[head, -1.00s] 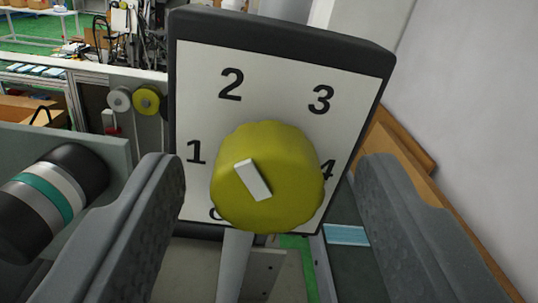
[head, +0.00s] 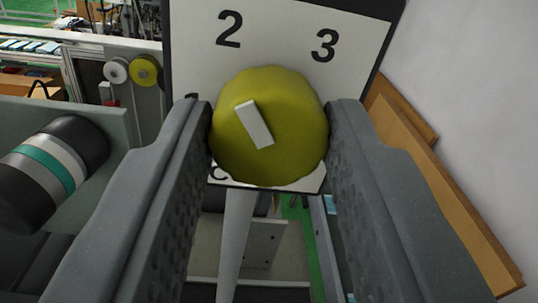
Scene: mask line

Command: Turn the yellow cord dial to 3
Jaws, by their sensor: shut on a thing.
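The yellow dial (head: 290,120) is a round, ridged knob on a white panel (head: 270,30) with a dark frame. A white pointer bar (head: 254,124) on its face slants from upper left to lower right; its upper end leans towards the 2. The numbers 2 and 3 show above the dial. Only a sliver of the 1 shows, the 4 is hidden, and a partly covered mark shows at lower left. My gripper (head: 268,130) is shut on the dial, with one finger at its left side and one at its right.
Brown boards (head: 425,170) lean by the white wall at the right. A grey post (head: 236,240) stands below the panel, and small white and yellow spools (head: 145,70) are behind at left.

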